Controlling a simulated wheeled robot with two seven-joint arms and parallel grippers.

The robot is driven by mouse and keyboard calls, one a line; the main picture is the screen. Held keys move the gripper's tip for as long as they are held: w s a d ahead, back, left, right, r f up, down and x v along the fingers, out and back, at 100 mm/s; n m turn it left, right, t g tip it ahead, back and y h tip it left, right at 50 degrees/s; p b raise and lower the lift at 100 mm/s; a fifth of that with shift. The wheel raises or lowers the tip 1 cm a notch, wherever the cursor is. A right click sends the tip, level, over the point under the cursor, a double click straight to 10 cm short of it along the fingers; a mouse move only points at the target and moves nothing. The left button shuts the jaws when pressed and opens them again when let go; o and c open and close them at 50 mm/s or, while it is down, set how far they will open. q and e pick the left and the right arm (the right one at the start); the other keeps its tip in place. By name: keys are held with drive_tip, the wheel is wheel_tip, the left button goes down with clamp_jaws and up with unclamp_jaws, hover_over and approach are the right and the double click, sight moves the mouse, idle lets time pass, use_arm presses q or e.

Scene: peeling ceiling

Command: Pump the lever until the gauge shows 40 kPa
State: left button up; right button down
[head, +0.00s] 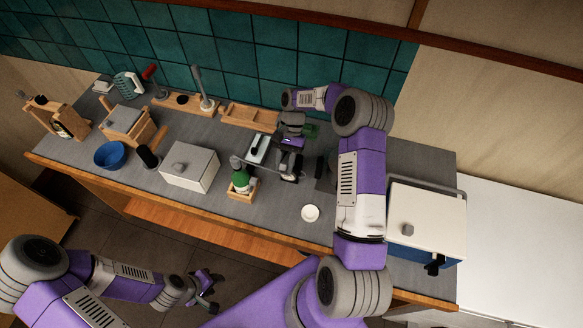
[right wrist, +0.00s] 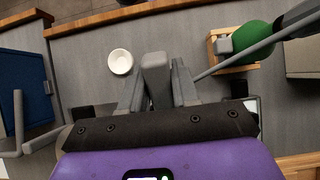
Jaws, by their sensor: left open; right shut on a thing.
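My right gripper (head: 289,172) is over the middle of the grey counter, its wrist reaching back from the right. In the right wrist view, the fingers (right wrist: 157,88) are closed around a grey bar-like piece (right wrist: 155,72). I cannot tell for certain that this is the pump lever, because the hand hides most of it in the head view. My left gripper (head: 207,292) is open and empty, low in front of the counter, away from everything on it. I cannot make out the gauge or any reading in either view.
A white box (head: 190,167), blue bowl (head: 109,155) and upright grey rod (head: 199,85) are left. A large white-lidded box (head: 430,215) stands right.

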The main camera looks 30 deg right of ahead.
drive_tip(key=shift+s+f, duration=0.1)
wheel_tip(320, 180, down, 7)
drive_tip(key=s+a+t+h+b, duration=0.1)
drive_tip(key=t+h+b, duration=0.3)
drive_tip(key=b, duration=0.8)
drive_tip(key=shift+s+a+h, duration=0.15)
drive_tip(key=shift+a+h, duration=0.15)
drive_tip(key=shift+h, duration=0.4)
drive_tip(key=shift+r, duration=0.2)
drive_tip(key=shift+c, duration=0.6)
unclamp_jaws()
